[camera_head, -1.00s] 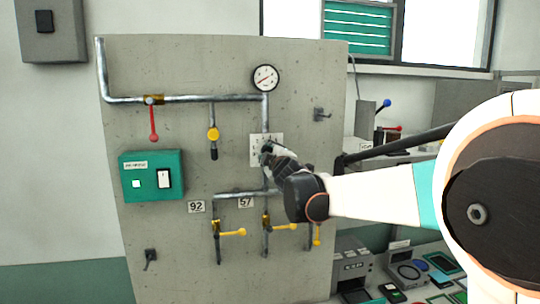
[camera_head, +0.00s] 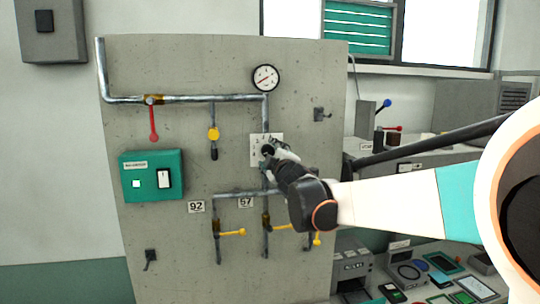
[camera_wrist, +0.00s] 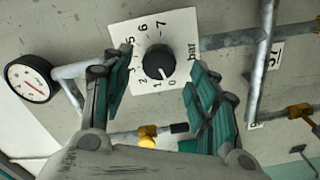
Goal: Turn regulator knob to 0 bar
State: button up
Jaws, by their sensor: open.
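The black regulator knob (camera_wrist: 160,62) sits on a white scale plate (camera_wrist: 180,28) marked with numbers up to 7 and "bar". Which number the knob points to is not clear. In the head view the knob (camera_head: 267,150) shows at the tip of my gripper (camera_head: 274,152). In the wrist view my gripper (camera_wrist: 158,70) is open, one teal finger on each side of the knob. I see gaps between fingers and knob; contact is not clear. The round pressure gauge (camera_head: 265,78) is above the plate; it also shows in the wrist view (camera_wrist: 31,79).
Pipes (camera_head: 190,98) run across the grey panel (camera_head: 175,60). A red-handled valve (camera_head: 153,125), a yellow valve (camera_head: 213,135) and lower yellow handles (camera_head: 232,232) stick out. A green switch box (camera_head: 150,190) is at left. A bench with devices (camera_head: 405,270) stands at right.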

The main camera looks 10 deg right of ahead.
jog(key=s, duration=0.9)
jog(key=shift+s, duration=0.1)
jog(key=s+f+m+g+b, duration=0.3)
jog(key=s+f+b, duration=0.5)
jog(key=f, duration=0.8)
jog(key=s+f+m+g+b, duration=0.4)
jog(key=s+f+b, duration=0.5)
jog(key=s+f, duration=0.6)
jog(key=s+f+m+g+b, duration=0.4)
jog(key=s+f, duration=0.7)
jog(key=f, duration=0.7)
jog(key=m+b, duration=0.2)
jog(key=b, duration=0.2)
jog(key=shift+s, duration=0.3)
jog(key=shift+f, duration=0.1)
